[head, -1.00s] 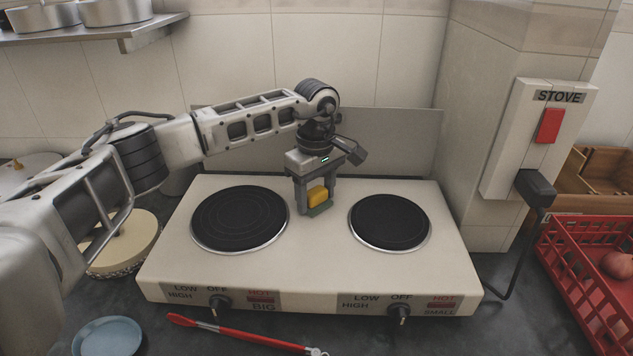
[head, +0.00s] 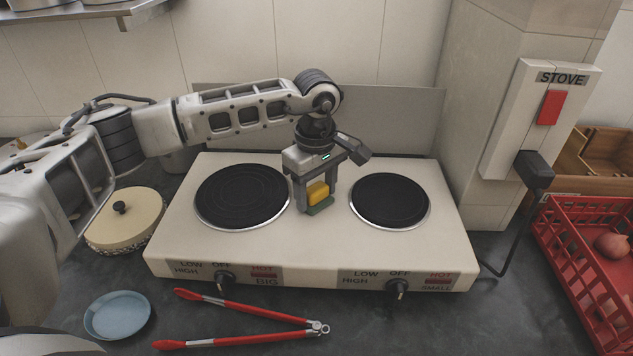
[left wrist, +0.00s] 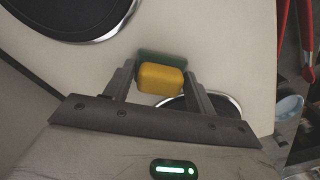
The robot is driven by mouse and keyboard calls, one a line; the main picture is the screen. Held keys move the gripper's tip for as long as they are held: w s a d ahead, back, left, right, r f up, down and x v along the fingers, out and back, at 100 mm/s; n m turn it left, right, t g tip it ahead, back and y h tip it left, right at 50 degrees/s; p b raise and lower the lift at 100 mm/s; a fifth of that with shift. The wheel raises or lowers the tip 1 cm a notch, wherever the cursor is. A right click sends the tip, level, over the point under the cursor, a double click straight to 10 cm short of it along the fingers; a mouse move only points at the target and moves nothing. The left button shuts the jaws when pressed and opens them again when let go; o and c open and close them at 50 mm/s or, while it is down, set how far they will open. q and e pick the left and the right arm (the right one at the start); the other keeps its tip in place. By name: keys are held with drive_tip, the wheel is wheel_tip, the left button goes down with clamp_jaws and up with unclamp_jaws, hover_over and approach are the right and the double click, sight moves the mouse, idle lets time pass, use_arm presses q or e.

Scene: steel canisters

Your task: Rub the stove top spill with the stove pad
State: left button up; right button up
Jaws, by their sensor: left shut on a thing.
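My left gripper (head: 318,197) is shut on the stove pad (head: 317,192), a yellow block with a green underside. It holds the pad at the stove top (head: 325,255), between the big left burner (head: 242,196) and the small right burner (head: 390,200). The left wrist view shows the pad (left wrist: 161,78) between the two fingers, its green side away from the palm. I cannot tell whether the pad touches the surface. No spill shows clearly; it may be hidden under the pad and gripper. My right gripper is not in view.
Red tongs (head: 245,312) and a blue dish (head: 117,315) lie in front of the stove. A lidded pot (head: 125,225) stands at left. A red crate (head: 580,262) is at right, and the STOVE switch box (head: 535,130) is on the wall.

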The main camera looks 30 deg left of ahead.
sight(313, 242)
use_arm(q)
drive_tip(key=shift+s+d+f, duration=0.1)
drive_tip(key=shift+s+d, duration=0.25)
drive_tip(key=shift+s, duration=0.35)
drive_tip(key=shift+s+d, duration=0.3)
drive_tip(key=shift+s, duration=0.45)
drive_tip(key=shift+s+d+f, duration=0.1)
drive_tip(key=shift+s+d, duration=0.25)
drive_tip(key=shift+s, duration=0.35)
drive_tip(key=shift+s+d+r, duration=0.1)
drive_tip(key=shift+s+d, duration=0.25)
drive_tip(key=shift+s, duration=0.3)
drive_tip(key=shift+s+d+r, duration=0.1)
drive_tip(key=shift+s+d, duration=0.2)
drive_tip(key=shift+s, duration=0.4)
drive_tip(key=shift+s+d+r, duration=0.1)
drive_tip(key=shift+s+d, duration=0.25)
drive_tip(key=shift+s, duration=0.3)
drive_tip(key=shift+r+p, duration=1.8)
drive_tip(key=shift+r, duration=1.25)
wheel_tip(313, 242, up, 3)
drive_tip(key=shift+p, duration=0.55)
